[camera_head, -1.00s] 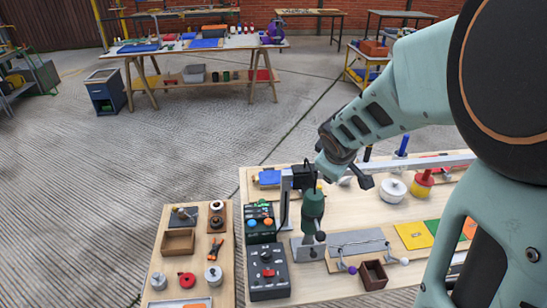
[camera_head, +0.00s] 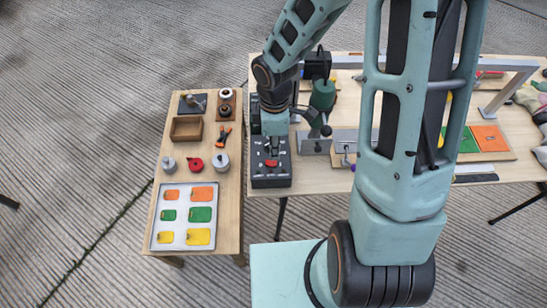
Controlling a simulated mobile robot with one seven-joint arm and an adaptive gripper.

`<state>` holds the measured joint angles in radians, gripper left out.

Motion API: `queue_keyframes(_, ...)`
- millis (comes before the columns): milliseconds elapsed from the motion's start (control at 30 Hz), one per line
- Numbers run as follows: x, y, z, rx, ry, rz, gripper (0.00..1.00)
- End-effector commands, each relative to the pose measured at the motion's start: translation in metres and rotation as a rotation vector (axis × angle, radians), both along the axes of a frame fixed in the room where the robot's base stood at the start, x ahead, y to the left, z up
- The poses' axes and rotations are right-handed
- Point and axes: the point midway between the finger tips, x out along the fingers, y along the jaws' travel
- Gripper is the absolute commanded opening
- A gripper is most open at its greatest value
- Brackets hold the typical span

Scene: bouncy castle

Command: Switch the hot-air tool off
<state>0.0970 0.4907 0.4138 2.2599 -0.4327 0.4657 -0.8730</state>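The likely hot-air tool is a green, dark-tipped cylinder (camera_head: 322,98) held upright at a metal stand on the table. A dark control box (camera_head: 271,180) stands to its front left, with a red control (camera_head: 271,163) and small markings on top. My gripper (camera_head: 271,150) points down over the rear part of this box, just behind the red control. I cannot tell whether it touches the box. Its fingers are dark against the dark box, so their opening is unclear.
A side table (camera_head: 230,225) on the left holds a tray (camera_head: 154,225) of coloured pieces, a wooden box (camera_head: 186,129), orange-handled pliers (camera_head: 223,138) and round weights. A grey plate (camera_head: 345,140) lies right of the stand. My arm hides much of the table's middle.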

Motion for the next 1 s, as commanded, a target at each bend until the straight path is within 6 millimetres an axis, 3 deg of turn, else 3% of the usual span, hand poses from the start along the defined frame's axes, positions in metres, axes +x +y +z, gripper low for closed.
queue_keyframes(33,-0.002,0.001,-0.013,-0.001,0.005,0.004,0.22)
queue_keyframes(200,-0.001,0.000,-0.043,-0.001,0.004,0.002,0.22)
queue_keyframes(400,0.000,0.000,-0.064,-0.001,0.000,0.001,0.22)
queue_keyframes(767,0.001,0.000,-0.068,0.000,-0.002,-0.001,0.22)
queue_keyframes(1000,0.000,0.000,-0.068,0.000,-0.002,-0.001,0.00)
